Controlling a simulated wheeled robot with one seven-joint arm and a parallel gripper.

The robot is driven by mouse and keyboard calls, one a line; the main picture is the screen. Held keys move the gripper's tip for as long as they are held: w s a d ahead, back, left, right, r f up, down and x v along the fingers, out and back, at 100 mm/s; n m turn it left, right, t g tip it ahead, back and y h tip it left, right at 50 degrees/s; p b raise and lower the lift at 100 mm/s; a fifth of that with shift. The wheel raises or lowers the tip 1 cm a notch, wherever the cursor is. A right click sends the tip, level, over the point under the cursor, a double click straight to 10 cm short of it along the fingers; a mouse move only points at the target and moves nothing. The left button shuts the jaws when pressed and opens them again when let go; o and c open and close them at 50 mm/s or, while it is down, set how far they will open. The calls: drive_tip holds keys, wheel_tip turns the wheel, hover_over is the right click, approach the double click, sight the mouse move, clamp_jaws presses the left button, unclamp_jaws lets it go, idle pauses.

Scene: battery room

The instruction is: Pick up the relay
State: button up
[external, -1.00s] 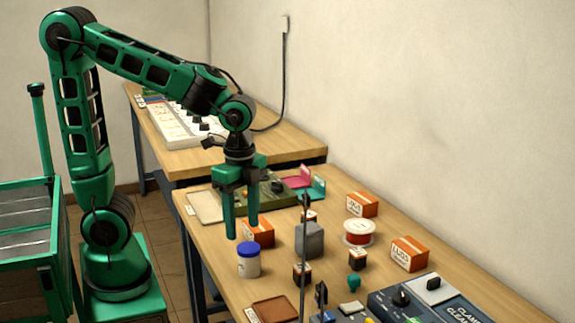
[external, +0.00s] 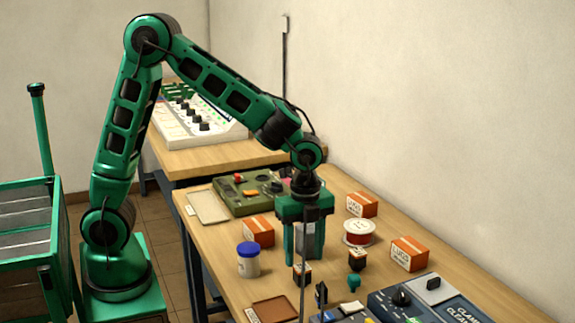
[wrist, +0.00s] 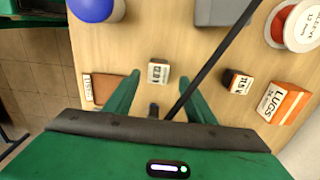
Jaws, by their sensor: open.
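Two small dark cubes with pale labels look like relays; I cannot tell for sure which one is meant. One cube (external: 302,274) stands on the bench just below my gripper (external: 305,262); in the wrist view this cube (wrist: 158,73) lies between the fingertips of my gripper (wrist: 165,84). The other cube (external: 357,259) is farther right, and in the wrist view this second cube (wrist: 238,83) is outside the right finger. My gripper is open and empty, pointing down above the bench. Its fingers partly hide a grey block (external: 306,241) in the external view.
A thin dark rod (wrist: 210,75) crosses near my right finger. A blue-lidded jar (external: 248,262), wire spool (external: 358,233), orange boxes (external: 409,254), brown tray (external: 273,310), teal knob-like piece (external: 354,283) and control panel (external: 430,300) surround the spot. Bare bench shows at front left.

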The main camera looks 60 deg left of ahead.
sight(303, 267)
drive_tip(key=shift+s+f, duration=0.15)
drive_tip(key=shift+f, duration=2.65)
drive_tip(key=c, duration=1.1)
